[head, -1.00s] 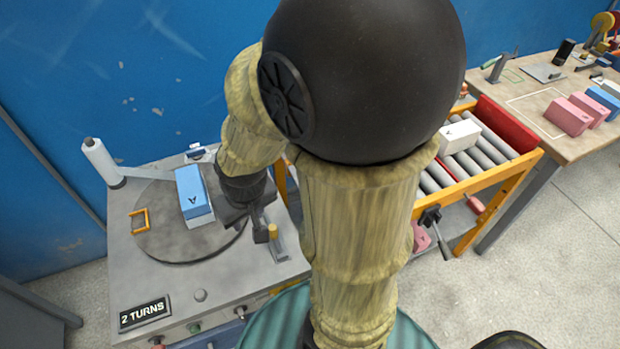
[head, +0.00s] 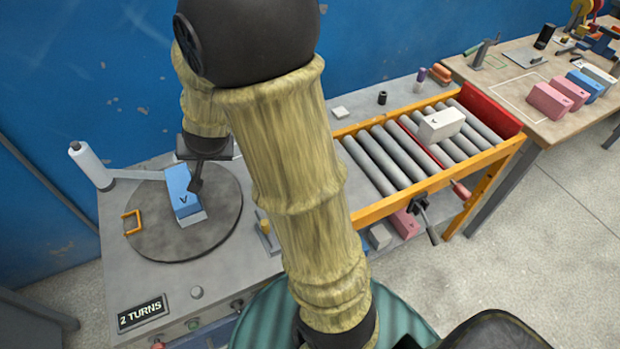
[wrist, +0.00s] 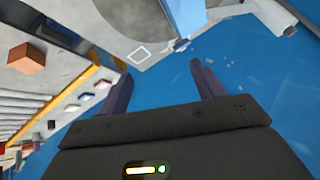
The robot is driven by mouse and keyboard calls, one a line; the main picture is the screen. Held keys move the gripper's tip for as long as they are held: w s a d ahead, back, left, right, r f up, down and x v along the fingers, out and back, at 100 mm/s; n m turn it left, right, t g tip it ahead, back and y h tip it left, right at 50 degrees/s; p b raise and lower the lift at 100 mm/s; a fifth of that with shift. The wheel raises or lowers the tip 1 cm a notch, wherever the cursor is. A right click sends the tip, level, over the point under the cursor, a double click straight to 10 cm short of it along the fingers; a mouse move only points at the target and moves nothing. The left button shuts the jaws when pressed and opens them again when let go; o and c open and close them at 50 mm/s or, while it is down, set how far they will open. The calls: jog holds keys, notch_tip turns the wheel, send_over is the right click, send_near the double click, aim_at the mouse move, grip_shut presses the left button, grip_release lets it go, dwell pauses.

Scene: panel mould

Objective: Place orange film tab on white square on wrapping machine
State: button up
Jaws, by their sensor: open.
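The wrapping machine (head: 230,265) has a dark round turntable (head: 150,240) with a blue box (head: 178,185) on it. A white film roll (head: 88,165) stands at its left back. In the wrist view a white square outline (wrist: 139,55) shows on the grey deck beside the blue box (wrist: 186,16); I cannot pick it out in the head view. I cannot make out an orange film tab for certain in either view. My gripper (head: 205,165) is over the turntable, close to the blue box. In the wrist view my gripper (wrist: 161,76) is open with nothing between its fingers.
An orange frame (head: 132,222) stands at the turntable's left edge. A roller conveyor (head: 375,165) with a white box (head: 441,124) is to the right, then a table (head: 520,100) with pink and blue boxes. A blue wall (head: 90,70) stands close behind the machine.

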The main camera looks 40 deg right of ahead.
jog(key=w+d+m+g+h+p, duration=0.1)
jog(key=w+d+m+h, duration=0.2)
jog(key=d+m, duration=0.25)
jog(key=w+d+m+h+p, duration=0.1)
jog(key=w+d+m+h, duration=0.25)
jog(key=d, duration=0.25)
jog(key=s+d+f+m+g+p, duration=0.2)
jog(key=s+d+f+m+g, duration=0.1)
jog(key=s+f+m+g, duration=0.4)
jog(key=s+m+g, duration=0.2)
jog(key=s+g, duration=0.1)
jog(key=g, duration=0.1)
jog(key=shift+f+m, duration=0.25)
jog(key=shift+m, duration=0.05)
jog(key=shift+d, duration=0.15)
jog(key=p+x, duration=0.2)
jog(key=x, duration=0.9)
jog(key=shift+s+d+f, duration=0.15)
jog(key=shift+s+d, duration=0.1)
jog(key=shift+d, duration=0.05)
jog(key=shift+d+f, duration=0.1)
jog(key=shift+f, duration=0.05)
